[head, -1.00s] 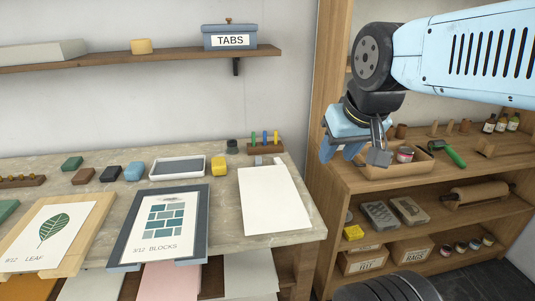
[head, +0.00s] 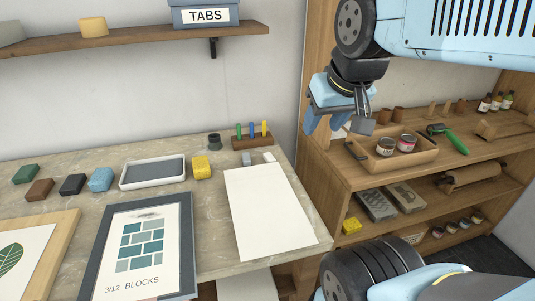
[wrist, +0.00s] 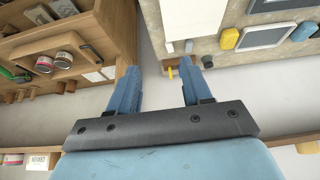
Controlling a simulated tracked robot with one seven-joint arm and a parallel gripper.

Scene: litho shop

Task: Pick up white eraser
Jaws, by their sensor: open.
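The white eraser (head: 269,157) is a small white block on the workbench, at the back right corner of the blank white sheet. A similar small grey block (head: 247,158) lies to its left. In the wrist view the white eraser (wrist: 170,47) shows small, beyond the fingertips and near the sheet's edge. My gripper (head: 325,122) is open and empty, up in the air to the right of the bench, in front of the shelf unit. Its two blue fingers (wrist: 160,78) are spread apart in the wrist view, well away from the eraser.
A wooden holder (head: 252,142) with coloured sticks stands just behind the eraser. A yellow block (head: 201,167), a tray (head: 153,172) and a dark cup (head: 214,141) are to the left. The wooden shelf unit (head: 305,150) rises close on the right.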

